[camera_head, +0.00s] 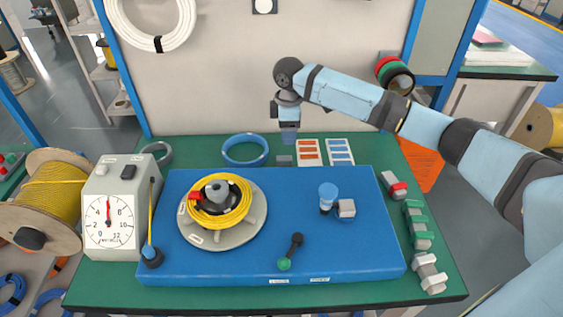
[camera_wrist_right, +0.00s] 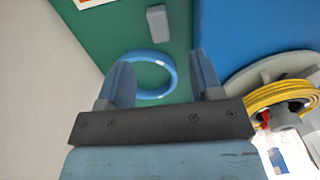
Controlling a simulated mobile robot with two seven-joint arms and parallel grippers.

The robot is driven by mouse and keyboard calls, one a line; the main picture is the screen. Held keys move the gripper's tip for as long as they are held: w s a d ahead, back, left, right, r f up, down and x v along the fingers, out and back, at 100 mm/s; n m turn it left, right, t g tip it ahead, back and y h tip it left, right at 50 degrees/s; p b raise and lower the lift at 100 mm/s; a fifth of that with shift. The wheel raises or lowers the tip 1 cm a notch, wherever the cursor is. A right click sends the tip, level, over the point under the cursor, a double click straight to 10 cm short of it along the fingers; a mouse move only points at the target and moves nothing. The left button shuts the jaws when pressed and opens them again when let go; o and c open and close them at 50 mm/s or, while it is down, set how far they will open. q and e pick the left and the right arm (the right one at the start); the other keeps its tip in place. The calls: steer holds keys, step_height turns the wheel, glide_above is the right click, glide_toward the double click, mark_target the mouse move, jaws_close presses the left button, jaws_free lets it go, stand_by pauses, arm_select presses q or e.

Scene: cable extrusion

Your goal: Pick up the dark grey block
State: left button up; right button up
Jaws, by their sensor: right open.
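The dark grey block (camera_head: 285,160) lies on the green table behind the blue mat, just left of the card with orange labels. It also shows in the right wrist view (camera_wrist_right: 157,23), at the top, beyond the fingertips. My right gripper (camera_head: 289,138) points down just above the block in the head view, apart from it. In the right wrist view its two fingers (camera_wrist_right: 161,72) are spread with nothing between them, and a blue ring shows below the gap. My left gripper is in neither view.
The blue cable ring (camera_head: 245,163) lies left of the block. Label cards (camera_head: 309,165) lie to its right. The blue mat (camera_head: 290,205) in front carries a yellow cable coil (camera_head: 243,206) on a turntable. A pale wall (camera_head: 220,90) stands close behind the table.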

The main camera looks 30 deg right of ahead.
mark_target(284, 158)
step_height(284, 158, down, 6)
steer(key=shift+f+b, duration=0.1)
steer(key=shift+b, duration=0.3)
steer(key=f, duration=0.1)
steer(key=f+b, duration=0.1)
steer(key=f, duration=0.3)
steer(key=shift+w+a+f, duration=0.1)
steer(key=shift+w+a, duration=0.25)
steer(key=shift+w, duration=0.05)
steer(key=c, duration=1)
